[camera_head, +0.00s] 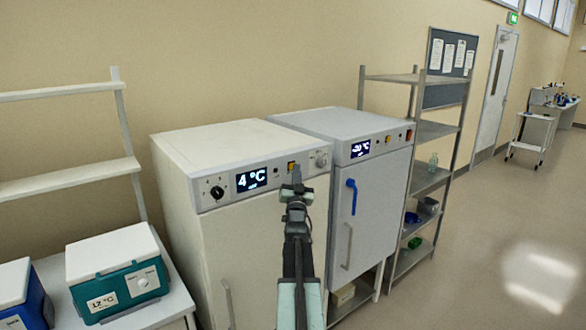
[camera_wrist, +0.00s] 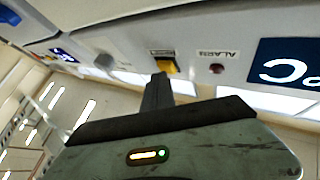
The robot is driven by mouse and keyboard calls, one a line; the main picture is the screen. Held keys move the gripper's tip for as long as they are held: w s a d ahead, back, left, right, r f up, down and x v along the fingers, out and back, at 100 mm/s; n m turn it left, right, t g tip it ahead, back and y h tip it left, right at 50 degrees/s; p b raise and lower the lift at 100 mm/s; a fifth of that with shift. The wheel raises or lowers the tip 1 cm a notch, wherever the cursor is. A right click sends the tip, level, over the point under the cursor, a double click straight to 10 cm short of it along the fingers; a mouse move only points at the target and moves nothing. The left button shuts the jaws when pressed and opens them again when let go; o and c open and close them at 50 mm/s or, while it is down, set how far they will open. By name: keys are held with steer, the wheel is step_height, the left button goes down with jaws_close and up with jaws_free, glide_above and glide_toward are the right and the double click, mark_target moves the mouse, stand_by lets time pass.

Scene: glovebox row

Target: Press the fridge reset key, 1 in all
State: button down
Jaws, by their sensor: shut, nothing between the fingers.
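The 4 °C fridge (camera_head: 235,240) stands mid-left in the head view, with a display (camera_head: 251,180), a black dial and a small yellow key (camera_head: 291,167) on its front panel. The yellow key (camera_wrist: 172,68) also shows in the wrist view, under a small label too blurred to read. My gripper (camera_head: 297,174) is shut and empty, its tip raised at the panel just beside the key. In the wrist view the gripper tip (camera_wrist: 159,80) overlaps the key's lower left edge. I cannot tell whether it touches the key.
A second fridge (camera_head: 375,200) stands close on the right, with a blue handle (camera_head: 352,196), its own small key (camera_head: 388,139) and a red switch. A red lamp (camera_wrist: 217,69) marked ALARM sits beside the yellow key. Cooler boxes (camera_head: 118,268) stand at left; open floor lies right.

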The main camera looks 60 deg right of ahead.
steer(key=shift+s+a, duration=0.2)
steer(key=shift+s, duration=0.4)
steer(key=shift+s+a, duration=0.25)
steer(key=shift+s, duration=0.55)
steer(key=shift+s+a, duration=0.3)
steer(key=shift+s, duration=0.5)
steer(key=shift+s+a, duration=0.25)
steer(key=shift+s, duration=0.55)
